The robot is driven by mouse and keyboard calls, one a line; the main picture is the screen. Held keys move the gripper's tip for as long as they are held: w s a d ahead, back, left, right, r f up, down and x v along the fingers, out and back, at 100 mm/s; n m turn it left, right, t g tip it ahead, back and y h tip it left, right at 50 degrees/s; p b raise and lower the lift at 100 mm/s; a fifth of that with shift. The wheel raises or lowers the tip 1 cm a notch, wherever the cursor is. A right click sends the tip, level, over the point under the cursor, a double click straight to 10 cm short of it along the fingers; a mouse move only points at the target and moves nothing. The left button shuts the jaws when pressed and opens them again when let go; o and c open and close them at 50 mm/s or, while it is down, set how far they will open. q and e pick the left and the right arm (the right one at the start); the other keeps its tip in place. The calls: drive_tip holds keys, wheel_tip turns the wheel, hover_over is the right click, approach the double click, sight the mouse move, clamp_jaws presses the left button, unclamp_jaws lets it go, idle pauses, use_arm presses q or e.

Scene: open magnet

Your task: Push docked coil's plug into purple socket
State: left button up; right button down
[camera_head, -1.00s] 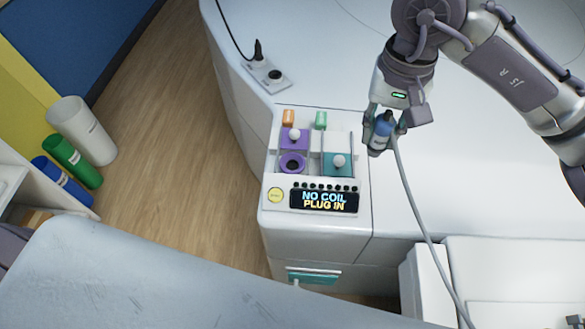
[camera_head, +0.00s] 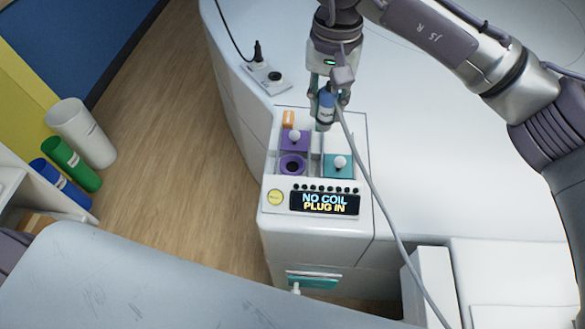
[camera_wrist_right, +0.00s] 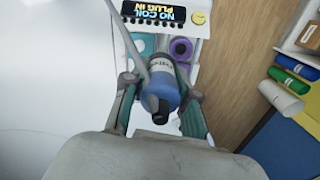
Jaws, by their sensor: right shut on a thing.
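My right gripper (camera_head: 328,92) is shut on the blue and grey plug (camera_head: 326,106), which has a grey cable trailing down to the right. It holds the plug above the back right of the socket panel. In the right wrist view the plug (camera_wrist_right: 158,88) sits between the two fingers (camera_wrist_right: 160,105). The purple socket (camera_head: 292,165) is an open round hole at the panel's left, nearer the display, apart from the plug. It also shows in the wrist view (camera_wrist_right: 181,48). A purple slide with a white knob (camera_head: 295,136) is behind it. My left gripper is not in view.
A teal slide with a white knob (camera_head: 339,164) sits right of the purple socket. The display (camera_head: 325,201) reads "NO COIL PLUG IN". An orange tag (camera_head: 288,119) stands at the panel's back. A small white dock with a black plug (camera_head: 258,52) lies behind.

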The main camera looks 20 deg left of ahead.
drive_tip(key=w+a+p, duration=0.1)
drive_tip(key=w+a, duration=0.1)
drive_tip(key=a, duration=0.4)
drive_tip(key=shift+w+a, duration=0.15)
drive_tip(key=shift+a, duration=0.15)
drive_tip(key=shift+f, duration=0.1)
wheel_tip(320, 180, down, 16)
drive_tip(key=b, duration=1.1)
drive_tip(key=shift+b, duration=0.4)
drive_tip(key=shift+f, duration=0.1)
drive_tip(key=shift+d, duration=0.1)
drive_tip(key=shift+f+b, duration=0.6)
drive_tip(key=shift+b, duration=0.05)
drive_tip(key=shift+f+b, duration=0.55)
drive_tip(key=shift+f, duration=0.1)
